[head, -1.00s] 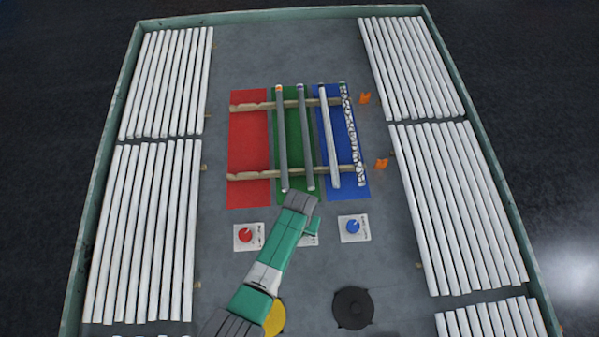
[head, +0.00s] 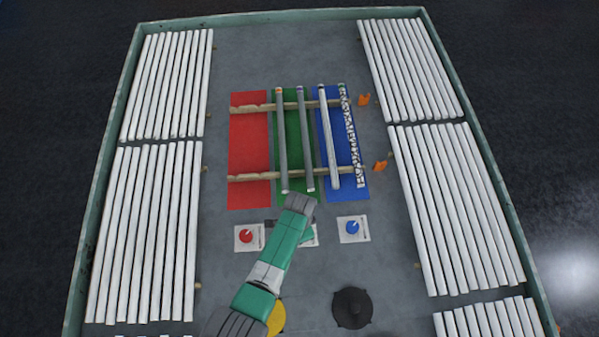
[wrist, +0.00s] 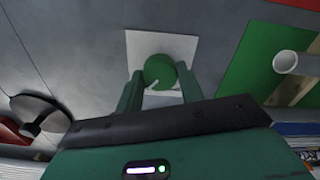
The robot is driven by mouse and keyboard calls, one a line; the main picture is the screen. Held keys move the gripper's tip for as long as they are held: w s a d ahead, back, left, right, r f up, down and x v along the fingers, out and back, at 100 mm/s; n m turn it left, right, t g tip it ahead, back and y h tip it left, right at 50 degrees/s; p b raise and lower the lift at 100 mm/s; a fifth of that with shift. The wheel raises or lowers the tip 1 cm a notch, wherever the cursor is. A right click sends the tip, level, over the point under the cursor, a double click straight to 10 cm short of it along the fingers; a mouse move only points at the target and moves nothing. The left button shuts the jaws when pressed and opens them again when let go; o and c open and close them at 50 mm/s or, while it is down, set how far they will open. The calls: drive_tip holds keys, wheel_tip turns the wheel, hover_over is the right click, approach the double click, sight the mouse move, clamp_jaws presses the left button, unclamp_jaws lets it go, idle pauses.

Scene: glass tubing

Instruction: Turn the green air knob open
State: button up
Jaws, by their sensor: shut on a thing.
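The green air knob (wrist: 158,70) is round with a small pale pointer mark at its lower left, and sits on a white square plate (wrist: 192,44) in the wrist view. My gripper (wrist: 160,86) is shut on the knob, with one green finger on each side of it. In the head view my gripper (head: 292,226) is over the middle plate (head: 309,242), between the red and blue knobs. There the arm hides the green knob and most of its plate. The knob's turn angle cannot be read from the plate.
A red knob (head: 246,236) is to the left and a blue knob (head: 352,227) to the right. Tubes lie on wooden rails (head: 250,177) above coloured mats. Yellow (head: 276,318) and black (head: 352,307) discs are nearer. White tubes (head: 160,80) line both sides.

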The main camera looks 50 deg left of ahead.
drive_tip(key=shift+m, duration=0.8)
drive_tip(key=o, duration=1)
wheel_tip(320, 180, up, 8)
drive_tip(key=shift+f+p, duration=0.1)
drive_tip(key=shift+p, duration=1.05)
